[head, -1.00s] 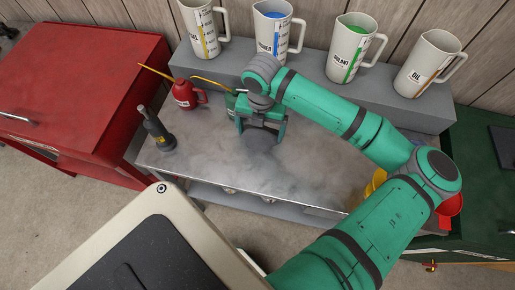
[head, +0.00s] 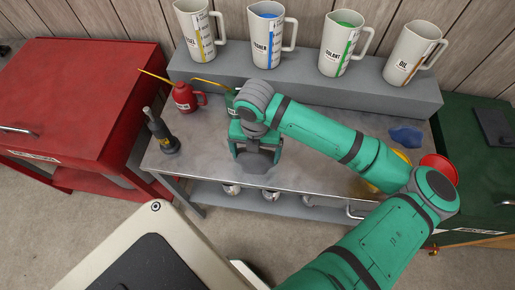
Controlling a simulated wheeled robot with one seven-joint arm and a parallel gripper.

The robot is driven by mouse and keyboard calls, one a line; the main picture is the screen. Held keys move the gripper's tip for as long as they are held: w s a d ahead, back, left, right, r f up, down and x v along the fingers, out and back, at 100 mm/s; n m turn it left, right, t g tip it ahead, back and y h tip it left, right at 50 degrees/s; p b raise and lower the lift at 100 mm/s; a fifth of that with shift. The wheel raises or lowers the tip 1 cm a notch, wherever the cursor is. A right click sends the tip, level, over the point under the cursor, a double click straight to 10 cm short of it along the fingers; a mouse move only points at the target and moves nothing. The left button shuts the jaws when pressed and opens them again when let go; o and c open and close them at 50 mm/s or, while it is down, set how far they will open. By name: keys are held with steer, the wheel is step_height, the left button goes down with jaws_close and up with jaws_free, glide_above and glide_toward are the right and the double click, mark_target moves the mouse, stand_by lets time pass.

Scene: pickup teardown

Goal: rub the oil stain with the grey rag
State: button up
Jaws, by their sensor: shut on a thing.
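My gripper (head: 256,151) points down over the front part of the metal bench top (head: 210,165). It is shut on the grey rag (head: 257,164), which shows as a dark grey patch between and below the fingers, close to the bench's front edge. The rag looks low at the bench surface, but I cannot tell how firmly it touches. I cannot make out the oil stain; my gripper, the rag and my arm cover part of the bench top.
A black and grey tool (head: 160,132) and a red oil can (head: 186,97) stand left of my gripper. A green can (head: 230,100) is behind it. Several labelled jugs (head: 267,35) line the rear shelf (head: 225,75). A blue cloth (head: 406,136) and red funnel (head: 440,168) lie right.

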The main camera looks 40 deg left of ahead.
steer(key=shift+s+d, duration=0.5)
steer(key=shift+s, duration=0.15)
steer(key=shift+s+r, duration=0.15)
steer(key=shift+r, duration=0.05)
steer(key=r, duration=0.5)
steer(key=shift+w, duration=0.25)
steer(key=shift+s+r, duration=0.2)
steer(key=shift+r, duration=1.3)
steer(key=shift+w, duration=0.1)
